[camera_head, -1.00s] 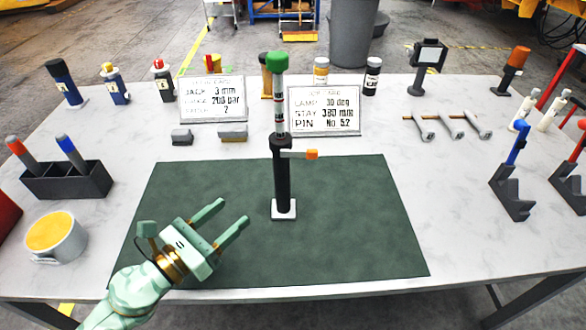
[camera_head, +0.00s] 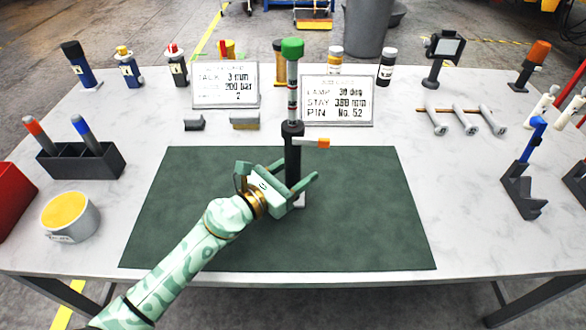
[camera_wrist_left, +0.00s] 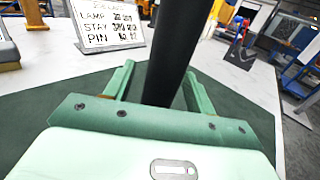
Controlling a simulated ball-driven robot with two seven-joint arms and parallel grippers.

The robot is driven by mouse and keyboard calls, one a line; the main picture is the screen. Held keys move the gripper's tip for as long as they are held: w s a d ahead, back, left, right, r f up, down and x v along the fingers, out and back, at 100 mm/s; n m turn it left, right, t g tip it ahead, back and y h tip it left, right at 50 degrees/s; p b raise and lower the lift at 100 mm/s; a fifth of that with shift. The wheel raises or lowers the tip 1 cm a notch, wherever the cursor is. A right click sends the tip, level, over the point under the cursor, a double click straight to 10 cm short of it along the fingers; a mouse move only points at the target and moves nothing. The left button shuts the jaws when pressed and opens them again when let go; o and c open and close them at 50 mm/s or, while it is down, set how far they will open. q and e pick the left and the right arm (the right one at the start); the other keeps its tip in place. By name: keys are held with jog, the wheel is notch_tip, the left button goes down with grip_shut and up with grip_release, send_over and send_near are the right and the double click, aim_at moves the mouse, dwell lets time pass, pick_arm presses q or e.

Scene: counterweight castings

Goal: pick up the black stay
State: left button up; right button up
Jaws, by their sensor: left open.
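The black stay (camera_head: 292,160) stands upright on the green mat (camera_head: 370,230). It has a black lower tube, a grey upper rod with a green cap, and a collar with an orange-tipped lever pointing right. Its white base is partly hidden by my gripper. My left gripper (camera_head: 306,188) is open, with its fingers on either side of the black tube. In the left wrist view the tube (camera_wrist_left: 166,60) rises between the two spread fingers (camera_wrist_left: 155,85), and I see a gap on each side. My right gripper is not in view.
Two sign cards (camera_head: 337,101) stand behind the stay. Grey pins (camera_head: 465,120) lie on a rack at right. A pen block (camera_head: 82,161) and a yellow-topped cup (camera_head: 70,216) stand at left. The mat's right side is clear.

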aim_at(301, 134)
pick_arm(q)
jog(key=shift+w+d+r, duration=0.1)
jog(key=shift+w+d, duration=0.35)
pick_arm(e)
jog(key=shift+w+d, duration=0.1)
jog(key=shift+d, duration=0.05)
pick_arm(q)
jog(key=shift+r, duration=0.1)
grip_shut()
notch_tip(301, 134, up, 10)
jog(key=p, duration=0.8)
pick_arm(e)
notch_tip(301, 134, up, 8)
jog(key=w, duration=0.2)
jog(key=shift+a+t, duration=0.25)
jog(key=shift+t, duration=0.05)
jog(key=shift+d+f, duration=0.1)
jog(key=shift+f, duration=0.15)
pick_arm(q)
jog(key=shift+f+b, duration=3.45)
jog(key=shift+f, duration=0.55)
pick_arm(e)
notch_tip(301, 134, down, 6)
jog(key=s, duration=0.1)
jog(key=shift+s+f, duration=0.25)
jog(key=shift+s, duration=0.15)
